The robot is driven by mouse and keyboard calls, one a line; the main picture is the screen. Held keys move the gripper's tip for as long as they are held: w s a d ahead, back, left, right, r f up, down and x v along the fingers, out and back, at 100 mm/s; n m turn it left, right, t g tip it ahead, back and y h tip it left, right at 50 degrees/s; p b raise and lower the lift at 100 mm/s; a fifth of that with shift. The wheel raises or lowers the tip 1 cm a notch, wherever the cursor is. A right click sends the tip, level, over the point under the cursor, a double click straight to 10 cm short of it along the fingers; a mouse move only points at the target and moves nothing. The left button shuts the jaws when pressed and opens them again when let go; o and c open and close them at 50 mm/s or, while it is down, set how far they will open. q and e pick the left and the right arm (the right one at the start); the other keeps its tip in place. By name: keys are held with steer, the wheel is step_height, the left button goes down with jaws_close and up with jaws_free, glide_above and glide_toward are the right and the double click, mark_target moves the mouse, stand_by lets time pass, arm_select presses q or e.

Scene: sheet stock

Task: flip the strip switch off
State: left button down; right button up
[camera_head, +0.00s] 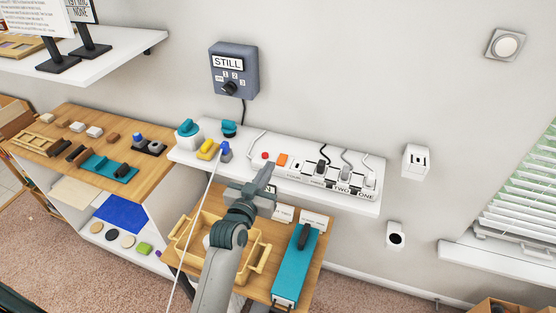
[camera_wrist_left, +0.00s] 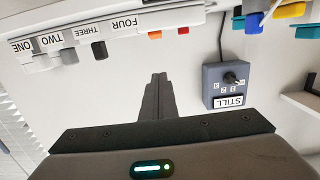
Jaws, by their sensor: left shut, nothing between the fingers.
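A white power strip (camera_head: 304,173) lies along the white wall shelf, with a row of sockets labelled from FOUR to ONE and several plugs in it. An orange switch (camera_head: 282,160) sits at the strip's left end; it also shows in the wrist view (camera_wrist_left: 155,35). Which way the switch is tipped is too small to tell. My left gripper (camera_head: 267,170) is shut and empty, in front of the shelf's edge, close to the orange switch but apparently apart from it. Its closed fingers show in the wrist view (camera_wrist_left: 157,82). My right gripper is not in view.
A red button (camera_head: 265,155) is just left of the switch. Blue, yellow and teal items stand further left on the shelf (camera_head: 370,207). A grey dial box labelled STILL (camera_head: 234,70) hangs above. Below are a wooden tray (camera_head: 262,258) and a teal case (camera_head: 296,265).

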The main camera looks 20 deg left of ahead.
arm_select(q)
steer(key=shift+w, duration=0.15)
steer(key=b, duration=0.6)
glide_above(280, 163)
steer(key=shift+s+f, duration=0.2)
steer(key=shift+f, duration=0.35)
steer(key=shift+w+f+b, duration=0.15)
steer(key=shift+f+b, duration=0.65)
steer(key=shift+f, duration=0.15)
steer(key=shift+w+f+b, duration=0.2)
steer(key=shift+f+b, duration=0.7)
steer(key=shift+b, duration=0.15)
